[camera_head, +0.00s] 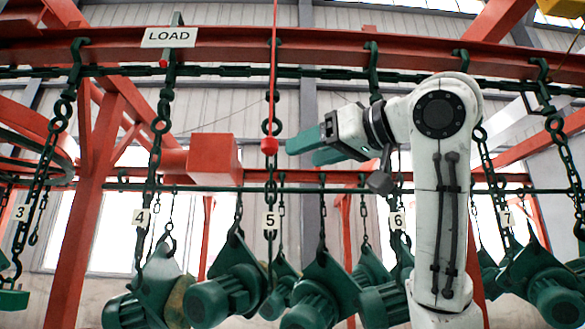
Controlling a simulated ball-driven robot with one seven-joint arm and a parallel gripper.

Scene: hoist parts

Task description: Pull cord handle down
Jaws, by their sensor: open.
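The cord handle is a red ball (269,146) at the lower end of a thin red cord (274,60) that hangs down in the upper middle of the view. My gripper (290,151) comes in from the right with green fingers pointing left. Its fingertips are just right of the red ball, at about the same height in the picture. A small gap shows between them and the ball, and the gripper holds nothing. How far apart they are in depth cannot be told.
A red beam (330,49) with a LOAD sign (169,37) crosses the top. Dark green chains hang from it, with number tags such as 5 (270,220). Several green motor-like parts (225,290) hang below. A red box (214,158) sits left of the ball.

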